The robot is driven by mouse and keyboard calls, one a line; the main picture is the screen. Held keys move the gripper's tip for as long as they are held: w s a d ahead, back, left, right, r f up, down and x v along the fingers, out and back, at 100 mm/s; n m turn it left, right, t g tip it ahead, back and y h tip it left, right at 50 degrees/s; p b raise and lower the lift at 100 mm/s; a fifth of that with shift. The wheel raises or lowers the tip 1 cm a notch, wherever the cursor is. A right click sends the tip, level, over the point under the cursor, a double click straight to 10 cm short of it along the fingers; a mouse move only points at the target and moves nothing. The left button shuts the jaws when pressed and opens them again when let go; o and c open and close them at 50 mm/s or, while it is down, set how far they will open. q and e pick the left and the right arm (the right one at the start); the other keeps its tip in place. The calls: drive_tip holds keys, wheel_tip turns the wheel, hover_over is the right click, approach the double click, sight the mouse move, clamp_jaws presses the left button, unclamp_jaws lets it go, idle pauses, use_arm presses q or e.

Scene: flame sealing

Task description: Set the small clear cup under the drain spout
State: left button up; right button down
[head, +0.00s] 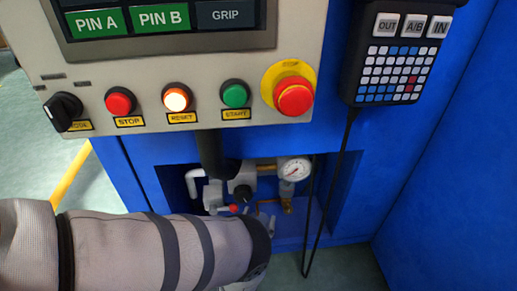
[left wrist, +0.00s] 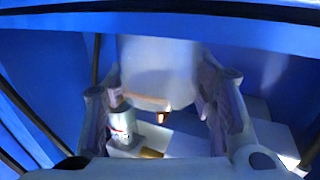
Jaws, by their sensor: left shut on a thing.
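The small clear cup (left wrist: 158,70) is a pale, see-through shape between the fingers of my left gripper (left wrist: 162,88) in the left wrist view. The gripper is shut on it. In the head view my left arm reaches in from the left to the recess; its sleeve hides the gripper and cup. The recess holds white pipes, a dark valve and brass plumbing (head: 287,205) under a round gauge (head: 294,169). I cannot tell which part is the drain spout, or whether the cup is under it. My right gripper is not in view.
The blue cabinet (head: 400,170) surrounds the recess. Above it hangs a control panel (head: 210,68) with red, lit and green buttons and a red emergency stop (head: 294,96). A black keypad (head: 397,58) hangs at right, its cable crossing the recess's right side.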

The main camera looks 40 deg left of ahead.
use_arm(q)
drive_tip(key=shift+f, duration=0.1)
drive_tip(key=o, duration=1)
drive_tip(key=shift+r, duration=0.25)
drive_tip(key=p+v, duration=0.3)
drive_tip(key=v, duration=0.9)
drive_tip(key=shift+f+p, duration=0.1)
drive_tip(key=shift+p, duration=0.25)
